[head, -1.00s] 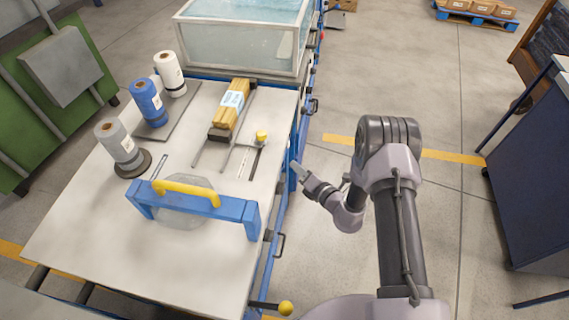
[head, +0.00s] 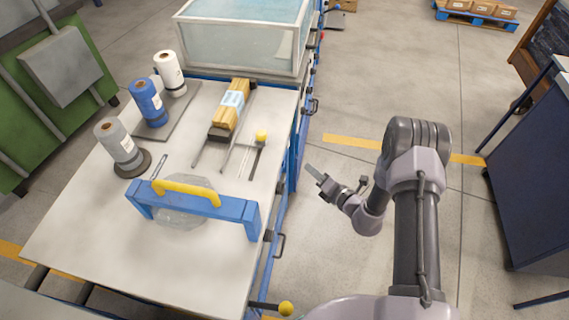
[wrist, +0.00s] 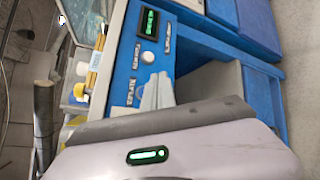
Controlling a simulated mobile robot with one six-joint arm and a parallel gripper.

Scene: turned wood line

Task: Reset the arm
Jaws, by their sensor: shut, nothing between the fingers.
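My gripper (head: 314,172) is shut and empty. In the head view it hangs over the floor just right of the worktable (head: 80,235), apart from the table's blue side. My folded arm stands to the right of the table. The wrist view looks at the blue side of the table frame (wrist: 125,55), which carries a small green display (wrist: 149,22) and a round white knob (wrist: 148,57). My fingers (wrist: 157,92) show at the middle of the wrist view.
The table carries grey (head: 118,142), blue (head: 148,102) and white (head: 168,70) rolls, a bundle of wood strips (head: 228,112) and a blue frame with a yellow handle (head: 185,190). A clear tank (head: 240,45) stands behind. A dark blue cabinet (head: 535,180) is at right; floor between is clear.

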